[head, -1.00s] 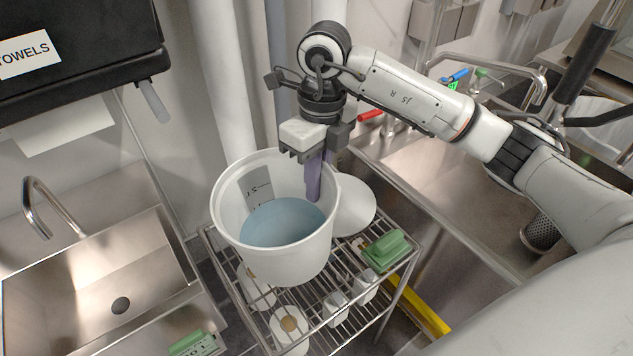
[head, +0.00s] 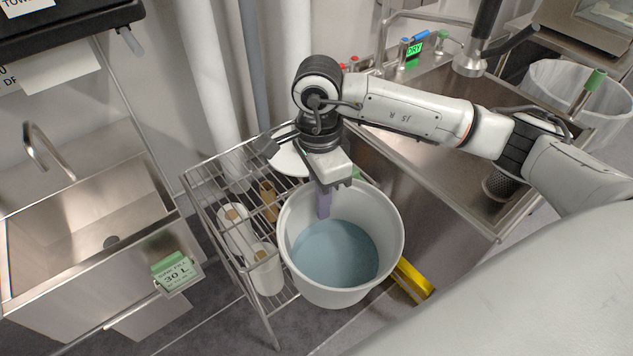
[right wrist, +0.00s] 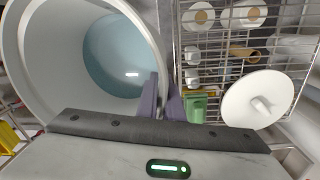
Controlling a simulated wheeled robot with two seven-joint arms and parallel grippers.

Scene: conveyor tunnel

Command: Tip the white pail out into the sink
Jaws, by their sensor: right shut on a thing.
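The white pail (head: 318,287) holds blue-tinted liquid (head: 335,255) and hangs roughly upright in front of the wire rack. My right gripper (head: 323,203) is shut on its far rim, one purple finger inside the wall. In the right wrist view the pail (right wrist: 42,60) fills the left side, with the fingers (right wrist: 163,100) on its rim. A steel sink (head: 435,150) with a green "DRY" sign (head: 414,49) lies right of and behind the pail. Another steel sink (head: 75,235) is at the left, with a green "30 L" sign (head: 175,271). My left gripper is out of view.
The wire rack (head: 225,255) holds paper rolls (head: 265,270) and a white lid (head: 288,161), which also shows in the right wrist view (right wrist: 255,98). A yellow object (head: 413,280) is low beside the pail. The right sink has a faucet (head: 385,20) and a dark mesh strainer (head: 500,185).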

